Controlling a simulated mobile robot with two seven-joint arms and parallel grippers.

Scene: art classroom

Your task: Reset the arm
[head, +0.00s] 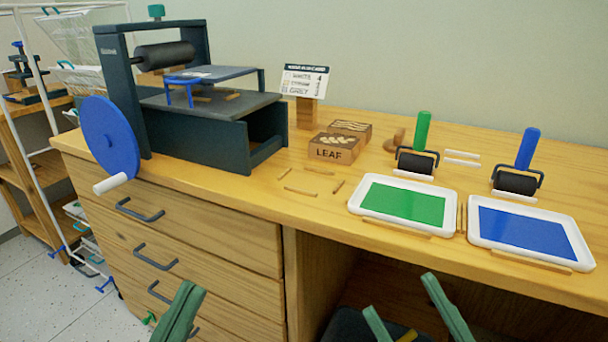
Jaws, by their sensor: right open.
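My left gripper (186,290) shows as green fingers at the bottom left, in front of the drawers and below the counter top. Its fingers overlap in this view, so its opening cannot be made out. My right gripper (401,293) shows two green fingers spread apart at the bottom centre right, in front of the open space under the counter. I see nothing held between them. Most of both arms is out of the picture.
The wooden counter (250,205) holds a dark press (215,125) with a blue wheel (108,140), a LEAF block (333,149), a green ink tray (403,203), a blue ink tray (530,232), a green-handled roller (418,161) and a blue-handled roller (519,180). Drawer handles (140,211) stick out.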

